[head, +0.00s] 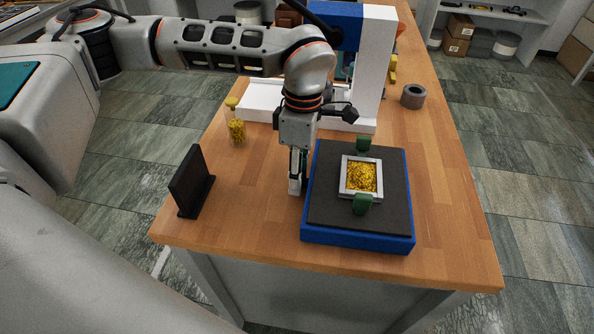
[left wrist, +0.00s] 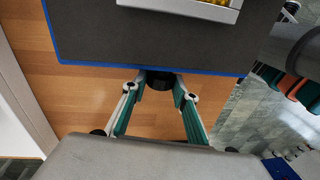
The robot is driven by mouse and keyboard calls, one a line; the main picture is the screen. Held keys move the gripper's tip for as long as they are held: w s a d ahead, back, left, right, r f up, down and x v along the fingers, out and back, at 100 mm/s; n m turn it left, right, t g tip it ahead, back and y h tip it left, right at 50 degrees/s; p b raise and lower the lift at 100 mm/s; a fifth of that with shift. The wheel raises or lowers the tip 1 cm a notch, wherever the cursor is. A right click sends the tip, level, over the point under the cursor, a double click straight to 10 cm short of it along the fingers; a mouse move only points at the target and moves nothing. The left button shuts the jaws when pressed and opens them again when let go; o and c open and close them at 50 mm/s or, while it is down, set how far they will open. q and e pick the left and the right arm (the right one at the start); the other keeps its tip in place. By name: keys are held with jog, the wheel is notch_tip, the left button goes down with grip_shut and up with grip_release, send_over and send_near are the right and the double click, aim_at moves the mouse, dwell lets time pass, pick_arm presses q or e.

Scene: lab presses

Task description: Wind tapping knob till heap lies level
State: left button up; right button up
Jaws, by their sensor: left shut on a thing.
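The blue box (head: 345,236) with a dark top plate (head: 325,215) stands near the table's front. A grey square tray (head: 347,187) of yellow granules (head: 363,176) sits on the plate between two green clamps (head: 362,204). I cannot tell how level the heap is; the left wrist view shows only a sliver of the granules (left wrist: 220,2). My left gripper (head: 297,186) points down at the box's left side. In the left wrist view its fingers (left wrist: 160,88) are shut on the black knob (left wrist: 160,81) on that side. The knob is hidden in the head view. My right gripper is not in view.
A black upright plate (head: 190,182) stands left on the wooden table (head: 255,215). A jar of yellow granules (head: 236,132) is behind it. A white and blue press (head: 373,70) stands at the back, with a grey ring (head: 413,97) to its right. The right front tabletop is clear.

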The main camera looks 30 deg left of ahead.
pick_arm(q)
jog(key=t, duration=0.1)
jog(key=t+y, duration=0.1)
jog(key=shift+s+d+t, duration=0.1)
jog(key=shift+s+t, duration=0.2)
jog(key=shift+t, duration=0.1)
jog(key=shift+s+f+t+b, duration=0.15)
jog(key=shift+t+b, duration=0.3)
jog(key=shift+t, duration=0.55)
jog(key=o, duration=1.1)
jog(key=v, duration=1.2)
jog(key=shift+d, duration=0.25)
